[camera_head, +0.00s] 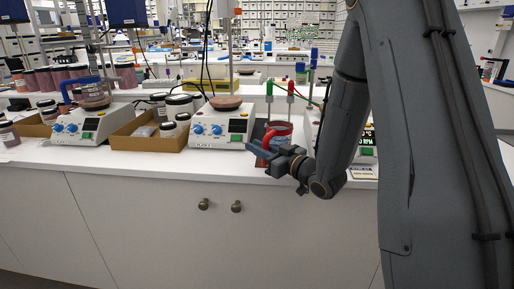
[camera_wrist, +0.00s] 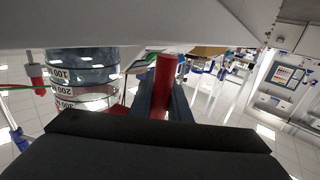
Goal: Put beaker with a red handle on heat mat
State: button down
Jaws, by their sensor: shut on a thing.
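The glass beaker (camera_head: 284,129) has a red rim band and a red handle (camera_head: 268,138). It appears upright at the counter's front, right of the middle hotplate. My gripper (camera_head: 263,151) is shut on the red handle, which also shows between the fingers in the wrist view (camera_wrist: 165,76). The beaker's glass (camera_wrist: 82,72) with its volume marks is at the left there. I cannot tell whether its base touches the counter. I cannot clearly make out a heat mat; a dark flat edge (camera_head: 257,129) shows beside the beaker, partly hidden.
The middle hotplate (camera_head: 222,128) carries a brown disc (camera_head: 226,102). A left hotplate (camera_head: 89,125) bears a blue-handled beaker (camera_head: 91,94). A cardboard tray (camera_head: 150,138) with jars stands between them. Red and green stands (camera_head: 290,102) rise behind the beaker. My arm hides the right side.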

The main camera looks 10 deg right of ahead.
jog(key=shift+f+b, duration=0.4)
jog(key=shift+f, duration=0.15)
dwell(0.4)
jog(key=c, duration=1.6)
grip_release()
